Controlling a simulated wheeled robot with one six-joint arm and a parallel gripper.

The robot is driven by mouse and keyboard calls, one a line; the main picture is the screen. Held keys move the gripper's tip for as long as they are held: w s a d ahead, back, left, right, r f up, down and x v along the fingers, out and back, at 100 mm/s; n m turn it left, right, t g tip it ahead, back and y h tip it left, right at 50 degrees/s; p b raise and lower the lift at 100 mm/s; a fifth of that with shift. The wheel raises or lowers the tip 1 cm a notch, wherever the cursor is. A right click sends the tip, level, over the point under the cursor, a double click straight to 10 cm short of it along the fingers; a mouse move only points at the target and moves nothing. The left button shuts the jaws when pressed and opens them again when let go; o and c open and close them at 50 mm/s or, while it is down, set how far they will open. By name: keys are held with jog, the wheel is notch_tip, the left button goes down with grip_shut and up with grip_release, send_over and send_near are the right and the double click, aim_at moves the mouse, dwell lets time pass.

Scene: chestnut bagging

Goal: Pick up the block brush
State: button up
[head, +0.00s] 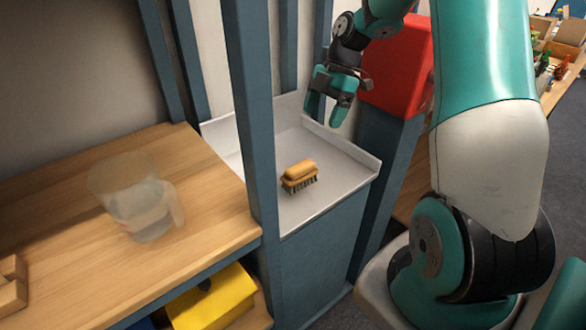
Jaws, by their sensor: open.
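The block brush (299,176) has a tan wooden block and dark bristles pointing down. It lies in a shallow white tray (340,192) on top of a blue-grey cabinet, near the tray's middle. My gripper (324,114) is open and empty. It hangs above the back right part of the tray, up and to the right of the brush in the picture, and apart from it.
A blue-grey post (254,120) stands left of the tray. A wooden shelf (60,215) with a clear measuring jug (140,205) is further left. A red box (402,65) is behind my gripper. A yellow bin (212,300) sits below the shelf.

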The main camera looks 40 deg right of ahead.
aim_at(300, 165)
jog(key=x, duration=1.1)
jog(key=shift+a+f, duration=0.25)
jog(key=shift+a, duration=0.1)
jog(key=p+x, duration=0.1)
jog(key=x, duration=0.4)
jog(key=shift+w+a, duration=0.1)
jog(key=shift+a, duration=0.1)
jog(key=shift+c, duration=0.3)
jog(key=c, duration=1)
